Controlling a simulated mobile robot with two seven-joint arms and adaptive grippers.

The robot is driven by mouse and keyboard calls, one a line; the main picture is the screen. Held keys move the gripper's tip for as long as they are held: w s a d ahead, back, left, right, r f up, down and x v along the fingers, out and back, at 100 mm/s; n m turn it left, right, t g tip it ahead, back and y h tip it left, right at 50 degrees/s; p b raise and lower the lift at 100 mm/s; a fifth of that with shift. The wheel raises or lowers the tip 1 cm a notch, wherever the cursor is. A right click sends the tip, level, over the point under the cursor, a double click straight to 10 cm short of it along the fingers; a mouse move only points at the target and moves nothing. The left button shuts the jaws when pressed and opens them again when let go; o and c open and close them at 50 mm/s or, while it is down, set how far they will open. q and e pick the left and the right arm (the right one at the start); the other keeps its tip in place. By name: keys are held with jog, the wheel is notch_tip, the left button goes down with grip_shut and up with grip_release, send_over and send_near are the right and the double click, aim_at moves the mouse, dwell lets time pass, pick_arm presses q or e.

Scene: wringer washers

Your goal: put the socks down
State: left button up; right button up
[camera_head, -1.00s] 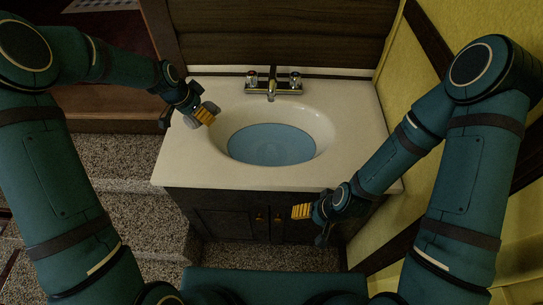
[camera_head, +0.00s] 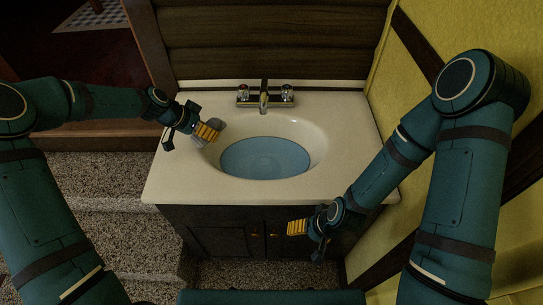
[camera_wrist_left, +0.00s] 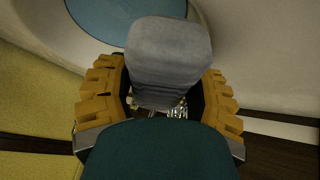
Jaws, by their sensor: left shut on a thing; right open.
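The socks (camera_wrist_left: 168,55) are a grey, rounded bundle, clear in the left wrist view. My left gripper (camera_head: 205,132) is shut on them, with its yellow finger pads on both sides of the bundle. In the head view the socks (camera_head: 212,123) show as a small grey patch at the left rim of the sink basin, partly hidden by the fingers. I cannot tell whether they touch the counter. My right gripper (camera_head: 297,228) is open and empty, in front of the cabinet doors below the counter edge.
A white counter (camera_head: 175,180) holds an oval basin with blue water (camera_head: 265,158). A chrome faucet (camera_head: 264,97) stands at its back. A dark cabinet (camera_head: 220,238) is below, a yellow wall (camera_head: 435,30) at right, and carpeted steps (camera_head: 105,185) at left. The counter's front left is clear.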

pick_arm(q)
jog(key=d+b, duration=0.1)
jog(key=d, duration=1.4)
jog(key=f, duration=0.3)
jog(key=d+f+b, duration=0.1)
jog(key=f, duration=0.3)
jog(key=d+f+b, duration=0.1)
jog(key=f, duration=0.2)
jog(key=shift+s+d+f, duration=0.1)
jog(key=shift+d+f, duration=0.05)
jog(key=shift+f, duration=0.1)
jog(key=shift+d+y, duration=0.3)
jog(key=shift+d, duration=0.05)
jog(key=shift+d+r+y, duration=0.2)
jog(key=shift+d+y, duration=0.65)
jog(key=shift+y, duration=0.45)
jog(key=shift+a+f+b, duration=0.1)
jog(key=shift+f+b, duration=0.2)
jog(key=shift+f, duration=0.6)
jog(key=shift+f, duration=0.3)
